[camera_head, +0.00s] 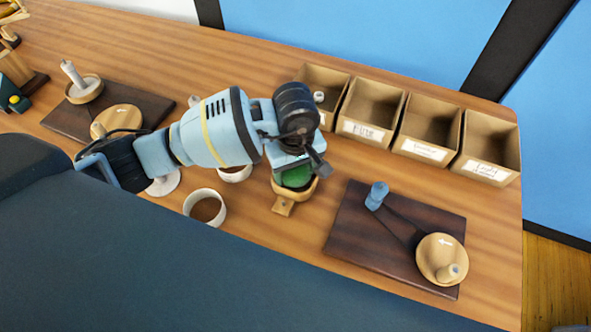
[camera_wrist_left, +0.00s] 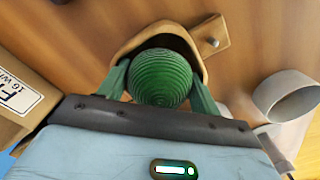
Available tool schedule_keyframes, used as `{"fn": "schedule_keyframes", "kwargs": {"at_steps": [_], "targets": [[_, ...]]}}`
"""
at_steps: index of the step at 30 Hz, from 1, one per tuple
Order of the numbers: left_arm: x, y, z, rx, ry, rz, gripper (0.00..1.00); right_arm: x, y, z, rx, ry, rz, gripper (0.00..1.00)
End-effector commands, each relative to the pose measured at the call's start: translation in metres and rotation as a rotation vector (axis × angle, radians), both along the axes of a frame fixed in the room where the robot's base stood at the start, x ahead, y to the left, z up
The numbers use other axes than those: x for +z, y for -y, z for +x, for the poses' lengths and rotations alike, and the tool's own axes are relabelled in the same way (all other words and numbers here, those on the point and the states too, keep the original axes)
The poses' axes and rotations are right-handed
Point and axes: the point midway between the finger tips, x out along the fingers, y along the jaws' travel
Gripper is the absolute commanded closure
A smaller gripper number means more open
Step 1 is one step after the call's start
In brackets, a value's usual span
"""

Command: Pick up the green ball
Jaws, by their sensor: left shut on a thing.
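The green ball (camera_wrist_left: 160,78) has a ridged, yarn-like surface and sits between the fingers of my left gripper (camera_wrist_left: 160,85), which is shut on it. In the head view the ball (camera_head: 296,178) shows as a green patch under my left gripper (camera_head: 298,172), which hides most of it. A wooden holder (camera_head: 283,204) with a short handle is right below the ball. In the left wrist view the holder's rim (camera_wrist_left: 127,40) curves around the far side of the ball. I cannot tell whether the ball still touches the holder. My right gripper is not in view.
Several open cardboard boxes (camera_head: 430,135) with labels stand in a row behind. A dark board (camera_head: 340,232) with a blue spool (camera_head: 376,195) and a wooden disc (camera_head: 441,258) lies to the right. A white cup (camera_head: 205,207) stands left of the holder.

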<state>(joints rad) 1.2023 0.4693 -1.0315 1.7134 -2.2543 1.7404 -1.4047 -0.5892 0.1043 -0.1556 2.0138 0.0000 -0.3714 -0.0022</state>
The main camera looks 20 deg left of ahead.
Motion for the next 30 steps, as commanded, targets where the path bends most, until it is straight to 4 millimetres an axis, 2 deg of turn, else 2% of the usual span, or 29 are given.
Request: {"fn": "schedule_keyframes", "kwargs": {"at_steps": [11,18,30], "targets": [[0.008,0.0,0.0,-0.001,0.001,-0.001,0.57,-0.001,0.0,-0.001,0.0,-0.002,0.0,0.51],[0.038,0.0,0.0,-0.002,0.004,0.0,0.57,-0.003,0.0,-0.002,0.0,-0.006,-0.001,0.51],[0.04,-0.005,-0.064,-0.003,0.0,0.0,0.57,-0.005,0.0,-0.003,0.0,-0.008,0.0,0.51]]}}
